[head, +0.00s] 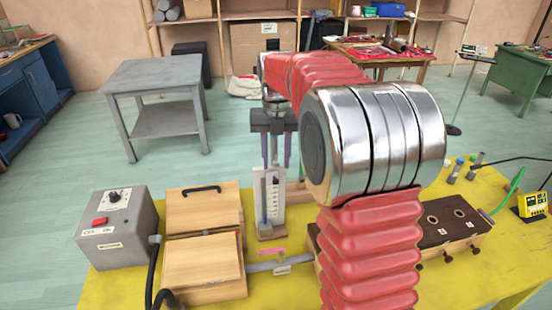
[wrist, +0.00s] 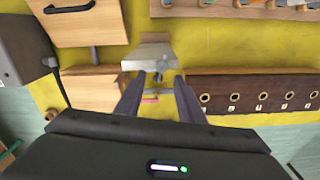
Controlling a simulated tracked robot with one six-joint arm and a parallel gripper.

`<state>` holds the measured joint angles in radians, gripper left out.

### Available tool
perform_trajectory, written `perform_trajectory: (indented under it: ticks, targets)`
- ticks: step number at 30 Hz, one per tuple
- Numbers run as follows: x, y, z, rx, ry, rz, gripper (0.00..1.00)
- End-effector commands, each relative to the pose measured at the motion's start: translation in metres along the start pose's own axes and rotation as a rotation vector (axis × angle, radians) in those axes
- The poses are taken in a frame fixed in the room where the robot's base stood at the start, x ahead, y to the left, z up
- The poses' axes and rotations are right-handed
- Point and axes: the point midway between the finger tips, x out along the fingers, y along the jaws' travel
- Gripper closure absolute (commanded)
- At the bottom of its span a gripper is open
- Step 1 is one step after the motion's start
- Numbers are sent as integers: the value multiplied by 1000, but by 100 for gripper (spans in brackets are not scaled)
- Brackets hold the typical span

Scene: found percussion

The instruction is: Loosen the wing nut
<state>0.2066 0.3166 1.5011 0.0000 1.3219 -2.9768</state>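My gripper (head: 276,160) hangs pointing down above the workbench, its two purple-grey fingers apart with nothing between them. Below it stands a white upright scale plate (head: 272,200) on a wooden base. In the wrist view, a pale metal and wood stand (wrist: 150,54) shows just beyond the fingertips of my gripper (wrist: 158,84). A small grey part (wrist: 158,74) on its near side may be the wing nut; it is too small to be sure. It lies roughly in line with the gap between the fingers. I see no contact.
On the yellow bench (head: 105,285), a grey control box (head: 118,230) and wooden bellows-like box (head: 205,262) stand left. A dark panel with holes (head: 445,220) lies right, also in the wrist view (wrist: 250,92). A yellow meter (head: 533,206) sits far right. Hoses run across the bench.

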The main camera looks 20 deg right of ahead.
Motion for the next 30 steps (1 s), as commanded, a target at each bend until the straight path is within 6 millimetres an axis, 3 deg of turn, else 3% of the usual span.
perform_trajectory:
  ticks: [5,11,30]
  targets:
    - [-1,0,0,0,1,0,65]
    - [-16,0,1,0,-1,0,65]
    - [-118,0,1,0,-1,0,65]
